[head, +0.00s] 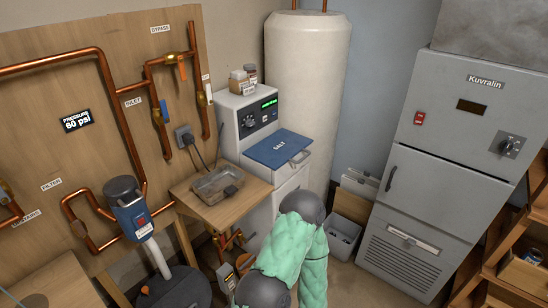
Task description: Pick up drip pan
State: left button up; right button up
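The drip pan appears to be the shallow, grey, see-through tray (212,190) on a small wooden stand at the centre left. It lies flat, with a small dark piece at its front right edge. A green-sleeved arm of mine with dark grey joints comes up from the bottom centre, right of and in front of the stand, apart from the pan. I cannot make out either gripper, and nothing is seen holding the pan.
The wooden stand (236,206) touches a white unit with a blue SALT lid (278,148). Copper pipes (121,122) and valves run on the wooden wall panel behind. A blue-headed pump (131,211) stands left of the stand. A grey bin (343,239) and grey cabinet (440,150) are at right.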

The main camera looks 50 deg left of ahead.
aim_at(225, 180)
jog(key=i+u, duration=0.35)
jog(key=i+l+u, duration=0.1)
jog(key=i+u, duration=0.25)
jog(key=i+l+u, duration=0.15)
jog(key=i+u, duration=0.3)
jog(key=u, duration=0.35)
jog(key=l+u, duration=0.2)
jog(key=u, duration=0.2)
jog(key=i+l+u, duration=0.1)
jog(key=u, duration=0.35)
jog(key=l+u, duration=0.15)
jog(key=u, duration=0.25)
jog(key=l+u, duration=0.2)
jog(key=u, duration=0.25)
jog(key=i, duration=0.05)
